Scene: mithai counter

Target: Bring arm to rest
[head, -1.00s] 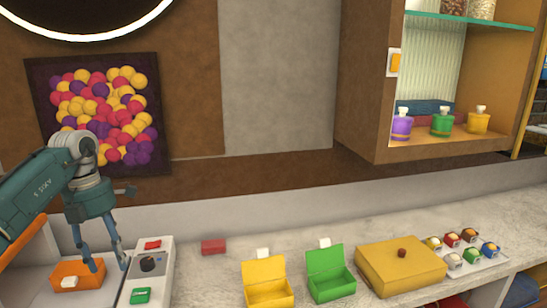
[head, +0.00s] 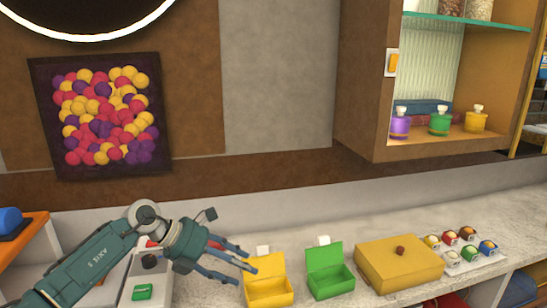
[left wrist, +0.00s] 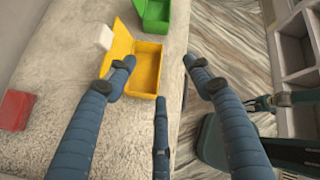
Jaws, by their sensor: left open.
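My left gripper (head: 248,268) is open and empty, held over the counter (head: 210,295) just left of the open yellow box (head: 270,292). Its arm reaches in low from the left. In the left wrist view its spread fingers (left wrist: 158,75) show with nothing between them, and the yellow box (left wrist: 146,70) lies beyond them. I cannot tell whether a fingertip touches the box. The right gripper cannot be made out; dark teal parts of mine show at the right of the left wrist view.
An open green box (head: 330,283), a lidded yellow box (head: 400,268) and a white tray (head: 470,264) of small sweets stand to the right. A red block (left wrist: 14,110) lies left in the wrist view. A device with a green button (head: 142,291) is partly behind my arm.

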